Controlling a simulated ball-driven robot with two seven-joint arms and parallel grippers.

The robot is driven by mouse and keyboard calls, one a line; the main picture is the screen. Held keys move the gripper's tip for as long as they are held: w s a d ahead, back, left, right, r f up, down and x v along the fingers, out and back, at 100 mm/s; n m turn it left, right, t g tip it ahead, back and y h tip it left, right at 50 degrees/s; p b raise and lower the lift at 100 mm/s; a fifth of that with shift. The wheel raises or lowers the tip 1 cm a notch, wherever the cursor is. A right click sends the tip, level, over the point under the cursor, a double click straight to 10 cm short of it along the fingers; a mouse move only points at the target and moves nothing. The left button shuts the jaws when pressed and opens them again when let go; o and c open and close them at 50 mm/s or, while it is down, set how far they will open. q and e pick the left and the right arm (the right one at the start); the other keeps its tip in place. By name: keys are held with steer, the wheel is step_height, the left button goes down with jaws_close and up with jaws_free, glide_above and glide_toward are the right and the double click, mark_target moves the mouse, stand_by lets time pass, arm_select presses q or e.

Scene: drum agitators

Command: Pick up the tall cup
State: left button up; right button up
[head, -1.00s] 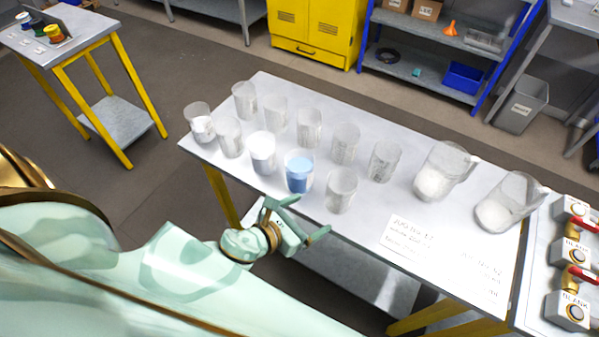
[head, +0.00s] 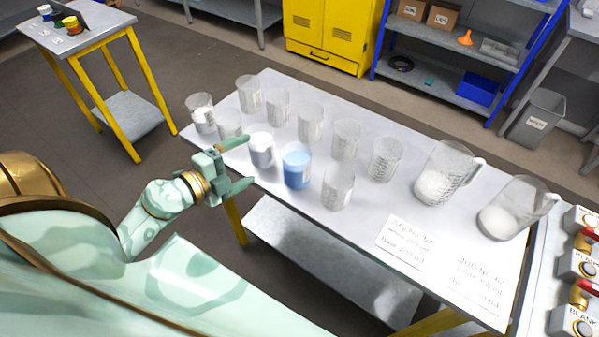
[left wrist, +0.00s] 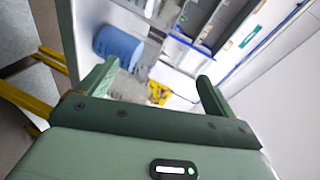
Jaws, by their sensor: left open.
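Several clear cups stand upright on the white table. A cup with white contents (head: 261,152) is closest to my left gripper (head: 240,165), just beyond its fingertips. Beside it, to the right, stands a cup with blue contents (head: 296,167). The cups look similar in height, so I cannot tell which one is the tall cup. My left gripper is open and empty at the table's near left edge, its fingers towards the cups. In the left wrist view, the blue-filled cup (left wrist: 118,46) shows near the left finger. My right gripper is not in view.
Written cards (head: 407,242) lie near the front edge. Open floor lies left of the table.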

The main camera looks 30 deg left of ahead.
mark_target(283, 166)
arm_select(q)
steer(key=w+d+f+n+g, duration=0.1)
steer(key=w+f+n, duration=0.1)
steer(key=n, duration=0.2)
steer(key=w+d+f+n+b, duration=0.1)
steer(key=w+d+f+n, duration=0.1)
steer(key=n, duration=0.3)
steer(key=w+d+f+n+g+h+b, duration=0.1)
steer(key=w+d+f+n, duration=0.1)
steer(key=n, duration=0.3)
steer(key=shift+w+g, duration=0.3)
steer(key=shift+w, duration=0.2)
steer(key=x, duration=0.1)
steer(key=b+x, duration=0.1)
steer(key=x, duration=0.1)
steer(key=b+x, duration=0.1)
steer(key=x, duration=0.1)
steer(key=shift+d+f, duration=0.35)
steer(key=shift+s+r, duration=0.1)
steer(key=c, duration=1.3)
